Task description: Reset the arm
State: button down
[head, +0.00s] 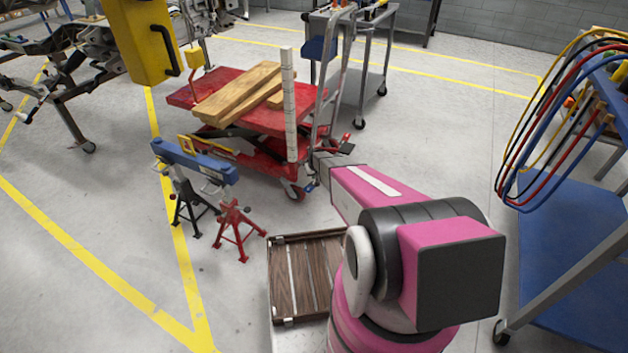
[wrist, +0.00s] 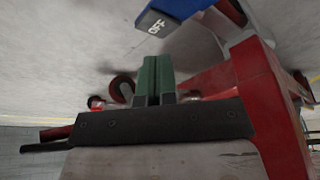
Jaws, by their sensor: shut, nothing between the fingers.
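My gripper (wrist: 158,60) shows in the wrist view as two green-tipped fingers pressed together above a dark crossbar, with nothing between them. The fingers cannot be made out there. In the wrist view a blue part (wrist: 170,18) marked OFF is beyond the fingertips, apart from them. A red frame (wrist: 268,105) stands close on the right.
Wooden beams (head: 235,92) lie on the lift table. A blue beam (head: 190,160), a black stand (head: 190,208) and a red stand (head: 238,228) are to its left. A wood-slatted tray (head: 275,285) is beside my arm. A blue cart (head: 570,250) with hoses is right.

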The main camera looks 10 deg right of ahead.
notch_tip(320, 180, up, 3)
jog(key=shift+r, duration=0.1)
dwell(0.4)
jog(key=s+r+g, duration=0.1)
jog(key=s+r, duration=1.5)
jog(key=s, duration=0.2)
jog(key=s+r+m+g, duration=0.1)
jog(key=s+r+g, duration=0.1)
jog(key=s+r, duration=1.4)
jog(key=s, duration=0.2)
jog(key=shift+s, duration=0.3)
